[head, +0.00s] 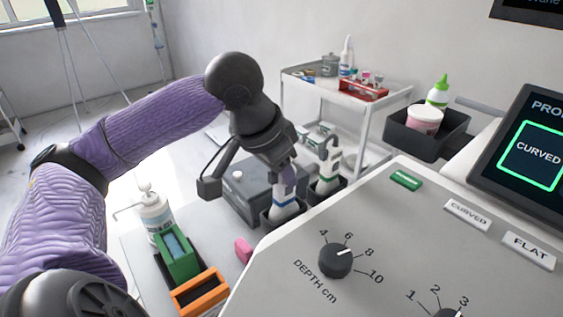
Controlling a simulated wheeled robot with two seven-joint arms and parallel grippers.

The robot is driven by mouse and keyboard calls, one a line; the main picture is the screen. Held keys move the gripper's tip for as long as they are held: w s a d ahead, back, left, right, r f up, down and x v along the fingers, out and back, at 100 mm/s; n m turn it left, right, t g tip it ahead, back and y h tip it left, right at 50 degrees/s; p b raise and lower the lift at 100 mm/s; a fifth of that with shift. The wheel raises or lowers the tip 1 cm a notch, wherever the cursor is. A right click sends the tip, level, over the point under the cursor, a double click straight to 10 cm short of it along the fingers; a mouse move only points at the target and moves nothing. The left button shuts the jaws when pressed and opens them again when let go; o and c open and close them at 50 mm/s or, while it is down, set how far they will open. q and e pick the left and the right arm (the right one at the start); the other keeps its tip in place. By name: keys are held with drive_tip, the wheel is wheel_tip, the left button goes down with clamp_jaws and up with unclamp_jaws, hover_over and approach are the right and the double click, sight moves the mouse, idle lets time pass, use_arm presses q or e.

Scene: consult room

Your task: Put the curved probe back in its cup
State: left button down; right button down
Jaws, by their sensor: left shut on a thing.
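My left gripper (284,182) reaches in from the left, pointing down, and is shut on the curved probe (285,207), white with a blue band. The probe stands roughly upright, its lower end in or just over a dark cup (268,222) at the console's far left side; the cup's rim partly hides that end, so I cannot tell if it is seated. A second white probe (328,172) with a grey cable stands in the neighbouring cup (322,196), to the right. My right gripper is not in view.
The console panel (400,260) with knobs fills the lower right, beside a screen (530,150) reading CURVED. A pump bottle (155,215), a green box (178,255) and an orange-framed tray (199,293) stand at left. A white trolley (345,95) is behind.

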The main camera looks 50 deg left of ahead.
use_arm(q)
drive_tip(key=shift+f, duration=0.25)
drive_tip(key=shift+c, duration=1.6)
unclamp_jaws()
